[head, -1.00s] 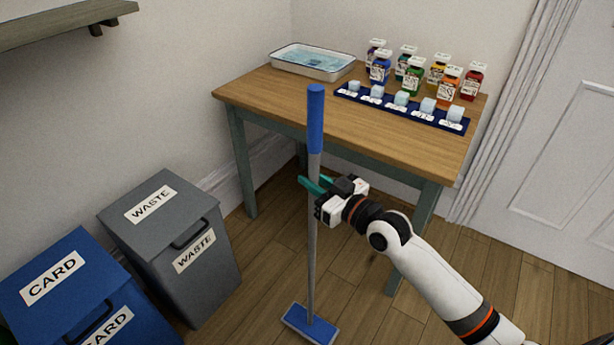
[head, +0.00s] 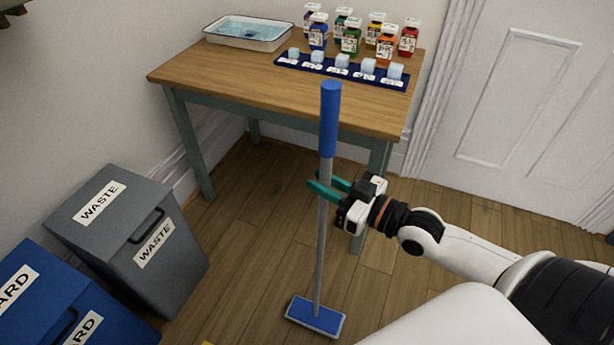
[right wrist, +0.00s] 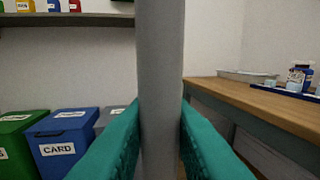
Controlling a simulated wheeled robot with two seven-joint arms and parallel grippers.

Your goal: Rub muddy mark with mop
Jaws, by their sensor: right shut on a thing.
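The mop (head: 321,225) stands nearly upright in the head view, with a blue grip on top, a grey pole and a flat blue head (head: 316,316) low at the floor. My right gripper (head: 322,188) is shut on the grey pole below the blue grip. In the right wrist view the pole (right wrist: 160,80) runs between the two green fingers (right wrist: 160,135). I see no muddy mark in these views. My left gripper is not in view.
A wooden table (head: 240,85) stands behind the mop, with a water tray (head: 250,33), several jars and a blue strip (head: 340,70) on it. A grey waste bin (head: 125,240) and a blue card bin (head: 60,300) stand at left. A small yellow patch (head: 208,343) shows at the bottom edge.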

